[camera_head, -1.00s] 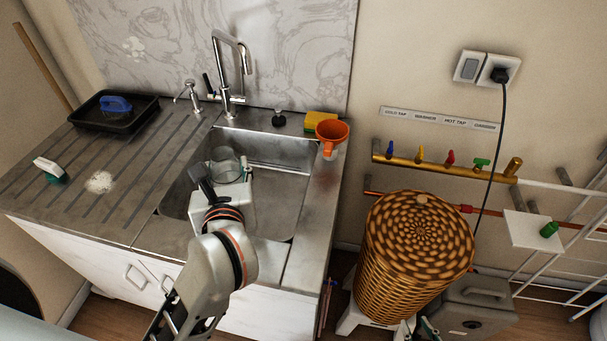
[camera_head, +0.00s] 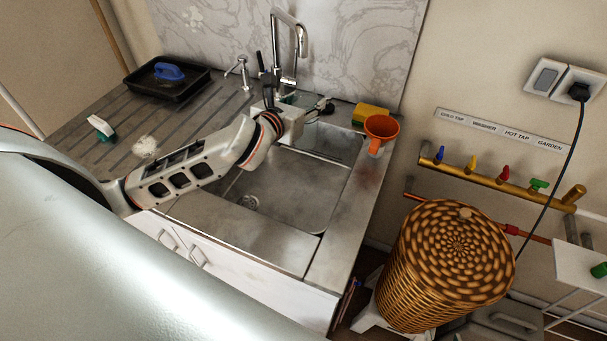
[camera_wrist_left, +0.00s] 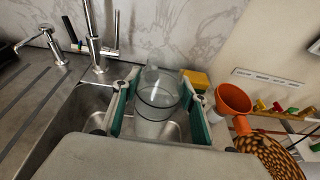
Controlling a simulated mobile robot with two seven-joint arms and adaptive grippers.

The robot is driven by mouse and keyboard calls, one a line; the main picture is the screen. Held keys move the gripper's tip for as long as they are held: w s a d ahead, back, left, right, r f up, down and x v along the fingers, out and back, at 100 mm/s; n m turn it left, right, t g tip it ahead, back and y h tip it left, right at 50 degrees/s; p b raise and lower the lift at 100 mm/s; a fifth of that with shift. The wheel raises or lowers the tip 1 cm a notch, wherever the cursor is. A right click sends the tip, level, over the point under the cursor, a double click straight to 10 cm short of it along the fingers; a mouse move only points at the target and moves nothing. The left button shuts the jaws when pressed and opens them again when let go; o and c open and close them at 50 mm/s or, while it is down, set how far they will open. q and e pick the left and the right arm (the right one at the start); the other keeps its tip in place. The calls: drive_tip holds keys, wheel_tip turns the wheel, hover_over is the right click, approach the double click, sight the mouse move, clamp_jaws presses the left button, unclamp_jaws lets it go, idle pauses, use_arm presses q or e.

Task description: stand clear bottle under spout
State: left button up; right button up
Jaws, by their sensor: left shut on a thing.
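The clear bottle (camera_wrist_left: 157,98) shows in the left wrist view between the two teal-padded fingers of my left gripper (camera_wrist_left: 158,82), which is shut on it. In the head view my left gripper (camera_head: 308,106) is over the back of the sink, just right of the chrome tap's base, and largely hides the bottle. The tap's spout (camera_head: 301,42) curves over at the back of the sink; the tap (camera_wrist_left: 92,38) stands left of the bottle in the wrist view. I cannot tell whether the bottle touches the sink. My right gripper is not in view.
The steel sink basin (camera_head: 285,190) is empty below my arm. An orange funnel (camera_head: 381,128) and a yellow sponge (camera_head: 371,113) sit at its back right. A soap dispenser (camera_head: 241,72) and a black tray (camera_head: 168,79) stand left. A wicker basket (camera_head: 450,270) is right.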

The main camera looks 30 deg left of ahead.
sight(303, 87)
use_arm(q)
drive_tip(key=w+a+r, duration=0.2)
drive_tip(key=shift+w+r+y, duration=0.1)
drive_tip(key=shift+w+y, duration=0.2)
wheel_tip(303, 87, down, 20)
drive_tip(key=shift+r, duration=0.15)
drive_tip(key=shift+w, duration=0.1)
drive_tip(key=o, duration=1.2)
drive_tip(key=shift+o, duration=0.2)
drive_tip(key=v, duration=1.2)
